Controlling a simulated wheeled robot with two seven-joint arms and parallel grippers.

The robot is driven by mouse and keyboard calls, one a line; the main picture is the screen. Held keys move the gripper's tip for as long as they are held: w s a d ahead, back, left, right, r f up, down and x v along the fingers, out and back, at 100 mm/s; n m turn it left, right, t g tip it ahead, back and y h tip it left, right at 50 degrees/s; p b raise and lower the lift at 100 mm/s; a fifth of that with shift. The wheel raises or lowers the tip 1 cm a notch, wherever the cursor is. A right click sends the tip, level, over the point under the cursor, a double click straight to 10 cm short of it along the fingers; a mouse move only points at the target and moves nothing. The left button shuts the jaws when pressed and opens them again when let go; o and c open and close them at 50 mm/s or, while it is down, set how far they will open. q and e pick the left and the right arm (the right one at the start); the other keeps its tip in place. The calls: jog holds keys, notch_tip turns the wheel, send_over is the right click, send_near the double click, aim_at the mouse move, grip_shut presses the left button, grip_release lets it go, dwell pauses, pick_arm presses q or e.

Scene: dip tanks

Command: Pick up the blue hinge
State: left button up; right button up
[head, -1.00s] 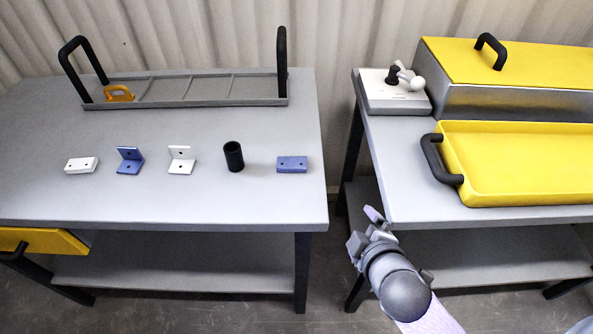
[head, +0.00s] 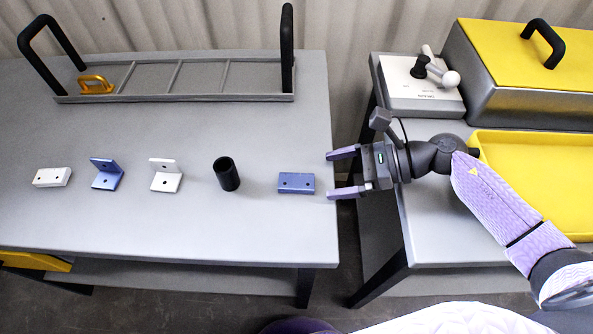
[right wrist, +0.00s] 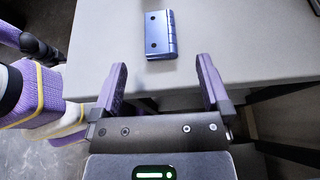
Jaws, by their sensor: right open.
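The blue hinge (head: 296,183) lies flat near the right end of the left table, with two dark holes showing. In the right wrist view the hinge (right wrist: 161,34) lies ahead of the fingertips, its ridged knuckle edge on the right. My right gripper (head: 333,174) is open and empty at the table's right edge, just right of the hinge, its fingers pointing left towards it. In the right wrist view the gripper's fingers (right wrist: 162,62) stand apart, and the hinge is between their lines but not between the fingers. My left gripper is not in view.
Left of the hinge stand a black cylinder (head: 227,174), a white angle bracket (head: 166,183), a blue angle bracket (head: 107,180) and a white block (head: 52,177). A handled rack (head: 215,98) holds an orange part (head: 96,84). A yellow tray (head: 490,150) is on the right table.

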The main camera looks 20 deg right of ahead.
aim_at(303, 180)
jog(key=x, duration=0.5)
jog(key=shift+w+a+f+b, duration=0.1)
jog(key=shift+a+f+b, duration=0.1)
jog(key=shift+a+b, duration=0.15)
grip_shut()
